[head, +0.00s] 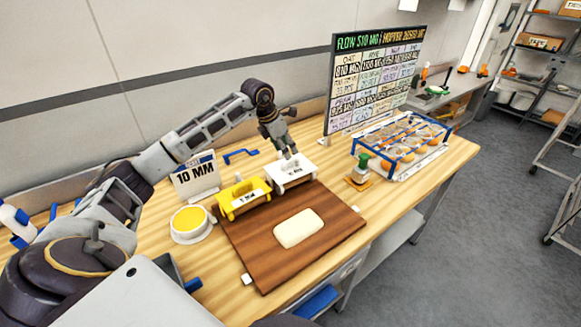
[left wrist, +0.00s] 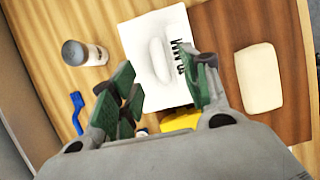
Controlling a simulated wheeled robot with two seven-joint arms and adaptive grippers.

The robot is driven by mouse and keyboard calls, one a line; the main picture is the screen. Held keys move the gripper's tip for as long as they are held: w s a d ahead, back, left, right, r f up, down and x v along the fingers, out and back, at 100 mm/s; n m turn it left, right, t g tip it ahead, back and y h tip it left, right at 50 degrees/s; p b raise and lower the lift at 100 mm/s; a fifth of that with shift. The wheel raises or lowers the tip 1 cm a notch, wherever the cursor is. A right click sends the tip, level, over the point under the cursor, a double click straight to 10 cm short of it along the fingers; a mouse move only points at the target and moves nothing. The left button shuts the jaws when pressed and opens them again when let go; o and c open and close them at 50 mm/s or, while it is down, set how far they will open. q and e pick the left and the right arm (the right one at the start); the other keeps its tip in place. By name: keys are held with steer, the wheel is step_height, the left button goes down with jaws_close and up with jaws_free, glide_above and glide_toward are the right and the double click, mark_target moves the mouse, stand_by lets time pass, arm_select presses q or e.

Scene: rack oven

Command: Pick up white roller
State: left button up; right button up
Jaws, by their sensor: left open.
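The white roller (head: 279,178) is a white block-like tool with a raised handle and dark printed lettering. It stands at the back edge of the brown wooden board (head: 262,272), right of the yellow roller (head: 233,208). My left gripper (head: 288,154) is above the white roller, pointing down, and looks empty. In the left wrist view the green fingers of my left gripper (left wrist: 163,88) are spread, with the white roller (left wrist: 146,38) and its pale handle showing beyond and between them. Whether the fingers touch it is not clear. My right gripper is not in view.
A pale dough slab (head: 298,229) lies on the board. A "10 MM" sign (head: 196,178), a yellow-topped round dish (head: 190,223) and a blue bracket (head: 240,154) are at left. A blue-framed rack (head: 402,144) and a small green-topped item (head: 361,168) stand at right.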

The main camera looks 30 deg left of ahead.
mark_target(290, 170)
arm_select(q)
steer(key=shift+w+d+f, duration=0.15)
steer(key=shift+w+f, duration=0.1)
steer(key=shift+f, duration=0.5)
steer(key=shift+w+f, duration=0.15)
steer(key=shift+f, duration=0.35)
steer(key=p+x, duration=0.1)
steer(key=x, duration=0.1)
steer(key=shift+w+f, duration=0.1)
steer(key=shift+f, duration=0.25)
steer(key=shift+x, duration=0.8)
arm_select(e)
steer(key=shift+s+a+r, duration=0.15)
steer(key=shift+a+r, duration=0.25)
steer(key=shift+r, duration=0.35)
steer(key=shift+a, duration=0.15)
arm_select(q)
steer(key=shift+c, duration=1.1)
jaws_close()
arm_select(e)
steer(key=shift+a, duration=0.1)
